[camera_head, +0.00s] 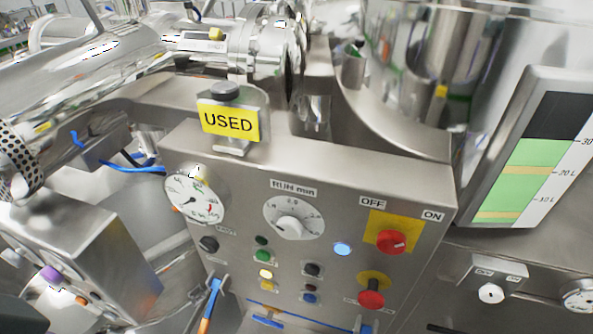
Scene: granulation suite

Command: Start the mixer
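The steel control panel (330,255) of the machine fills the middle of the head view, tilted in the picture. A red rotary switch (391,242) sits on a yellow plate, with OFF label (372,202) and ON label (433,215) above; I cannot tell its setting. A red mushroom button (371,293) is below it. A RUN min dial (291,226) is at the upper middle. A blue button (342,249) looks lit. Neither gripper is in view.
A yellow USED sign (229,121) stands on the panel's top. A round gauge (196,196) is at its left. A level display (530,150) is at the right. Steel piping (90,70) and a vessel (400,80) stand behind. The space before the panel looks free.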

